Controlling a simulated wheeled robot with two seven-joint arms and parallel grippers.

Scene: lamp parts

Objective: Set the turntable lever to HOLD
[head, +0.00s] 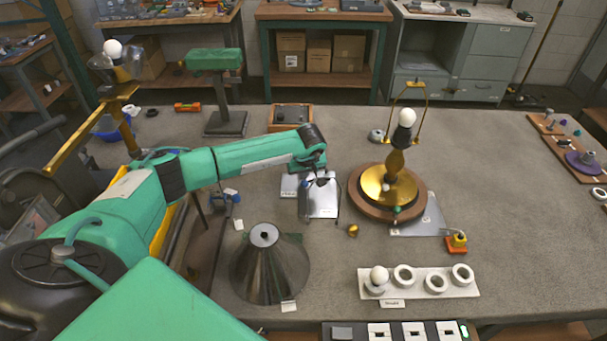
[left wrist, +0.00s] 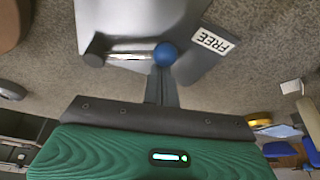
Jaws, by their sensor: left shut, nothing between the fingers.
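The turntable (head: 360,208) is a round wooden base with a brass disc, carrying a lamp with a white bulb (head: 407,117). Left of it stands a grey metal lever housing (head: 322,208), which also shows in the left wrist view (left wrist: 120,20). The lever (left wrist: 125,56) has a thin metal rod, a dark pivot end and a blue ball knob (left wrist: 166,54). The knob lies beside a white FREE label (left wrist: 212,40). I see no readable HOLD label. My left gripper (head: 320,180) is shut at the knob; its fingertips (left wrist: 160,75) look close to or against it, contact unclear.
A metal cone shade (head: 268,270) stands in front of the housing. A white tray (head: 418,290) with a bulb and rings lies at the front. A small brass piece (head: 353,230) and an orange-yellow block (head: 456,243) lie near the turntable. The table's right middle is clear.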

